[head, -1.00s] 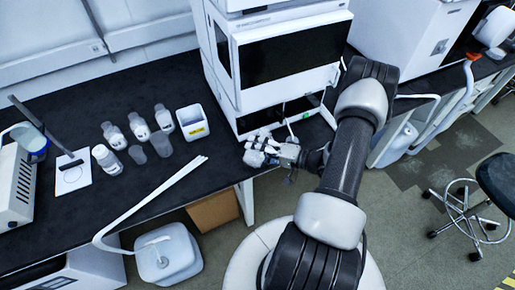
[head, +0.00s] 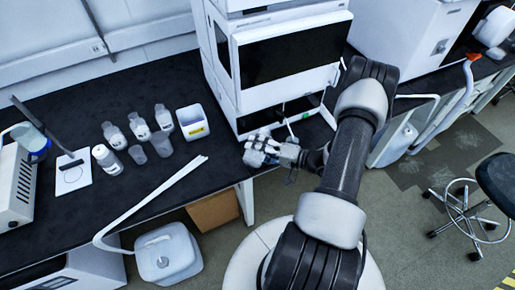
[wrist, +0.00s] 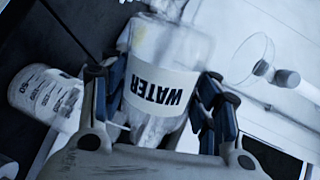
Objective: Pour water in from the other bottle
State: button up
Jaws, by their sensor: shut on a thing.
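My gripper (wrist: 165,115) is shut on a clear bottle with a white label reading WATER (wrist: 163,82). The label is upside down in the wrist view, and the fingers lie on both sides of the bottle. In the head view my gripper (head: 270,150) is by the bench's front edge, below the tall white instrument; the held bottle is hard to make out there. On the bench to the left stand several bottles: three labelled clear ones (head: 139,127) and a whiter one (head: 107,159). Two small clear beakers (head: 137,154) stand beside them.
A white box with a yellow label (head: 193,123) stands right of the bottles. A stirrer plate (head: 72,174) is at the left. A white tube (head: 150,200) lies across the bench edge to a jug (head: 167,255) below. The wrist view shows another labelled container (wrist: 45,97) and a clear cone-shaped vessel (wrist: 252,60).

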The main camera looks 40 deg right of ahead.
jog(key=shift+f, duration=0.1)
jog(key=shift+f+n+b, duration=0.6)
jog(key=shift+n+b, duration=0.3)
jog(key=shift+n, duration=0.1)
jog(key=r+n+t+h, duration=0.1)
jog(key=n, duration=0.2)
jog(key=shift+d+r, duration=0.1)
jog(key=shift+r, duration=0.1)
jog(key=shift+w, duration=0.1)
